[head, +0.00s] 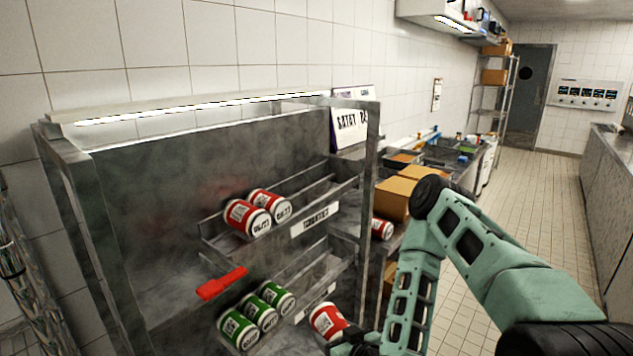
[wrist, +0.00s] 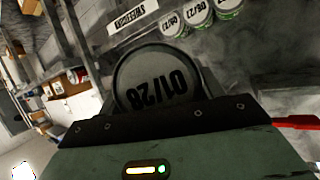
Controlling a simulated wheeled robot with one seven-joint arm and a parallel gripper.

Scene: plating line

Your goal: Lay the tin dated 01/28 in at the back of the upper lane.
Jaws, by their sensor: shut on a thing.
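The tin dated 01/28 (wrist: 158,80) fills the middle of the wrist view, its pale lid and date upside down. In the head view it is a red and white tin (head: 326,319) at the bottom, tilted, in front of the lower lane. My gripper (head: 350,340) is shut on it; its fingertips are mostly hidden. The upper lane (head: 292,205) of the metal rack holds two red tins (head: 246,219) (head: 269,205) at its left end. The lane's right part looks empty. The lower lane (head: 310,286) holds three green tins (head: 238,329) (head: 261,312) (head: 276,298), also seen in the wrist view (wrist: 198,14).
A red lever-like piece (head: 222,283) sticks out left between the lanes. The upper lane carries a white label plate (head: 315,220). Another red tin (head: 381,228) lies right of the rack near cardboard boxes (head: 395,197). The aisle floor (head: 540,200) at right is clear.

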